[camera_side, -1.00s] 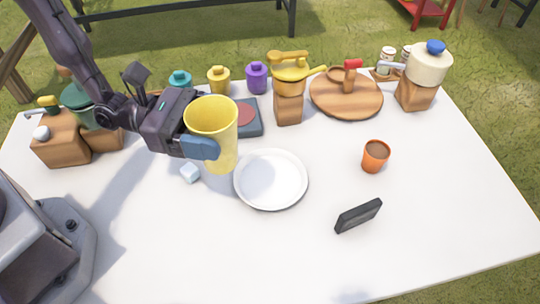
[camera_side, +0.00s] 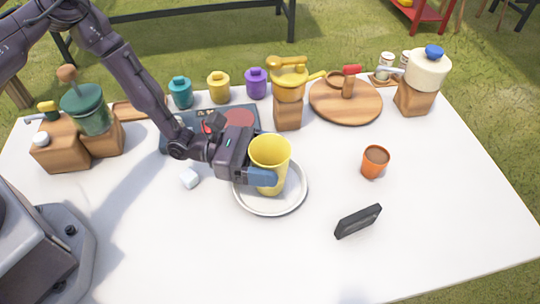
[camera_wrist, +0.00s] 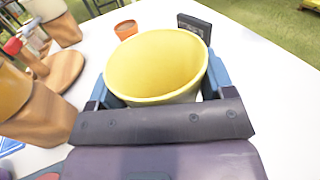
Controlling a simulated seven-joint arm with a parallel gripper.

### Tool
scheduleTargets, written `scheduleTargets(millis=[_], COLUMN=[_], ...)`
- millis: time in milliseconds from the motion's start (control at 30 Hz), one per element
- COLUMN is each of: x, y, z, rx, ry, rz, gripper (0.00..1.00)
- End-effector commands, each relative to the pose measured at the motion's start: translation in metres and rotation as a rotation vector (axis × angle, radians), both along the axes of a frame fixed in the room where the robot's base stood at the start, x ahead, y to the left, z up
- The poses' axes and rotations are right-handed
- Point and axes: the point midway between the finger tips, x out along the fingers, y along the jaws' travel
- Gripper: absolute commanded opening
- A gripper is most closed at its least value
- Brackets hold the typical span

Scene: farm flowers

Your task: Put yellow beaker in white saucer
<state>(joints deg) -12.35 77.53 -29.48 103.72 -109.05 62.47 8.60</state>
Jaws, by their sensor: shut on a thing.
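The yellow beaker (camera_side: 270,157) is upright in my gripper (camera_side: 266,178), which is shut on it from the left in the side view. The beaker is over the white saucer (camera_side: 290,202), within its rim. I cannot tell whether its base touches the saucer. In the wrist view the beaker (camera_wrist: 155,65) fills the middle between the two blue fingers of my gripper (camera_wrist: 158,90), with its open, empty inside showing. The beaker hides the saucer almost wholly there.
An orange cup (camera_side: 375,161) and a black block (camera_side: 358,220) stand to the right. The table's front is clear.

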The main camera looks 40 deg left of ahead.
Motion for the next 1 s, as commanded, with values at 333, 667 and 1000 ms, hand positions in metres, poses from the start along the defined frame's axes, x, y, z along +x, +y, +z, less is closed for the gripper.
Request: scheduleTargets(millis=[333, 667, 1000], x=[0.000, 0.000, -0.023], y=[0.000, 0.000, 0.058], z=[-0.002, 0.001, 0.001], rx=[-0.001, -0.001, 0.001], ry=[-0.001, -0.001, 0.000], rz=[0.001, 0.000, 0.005], gripper=[0.91, 1.00, 1.00])
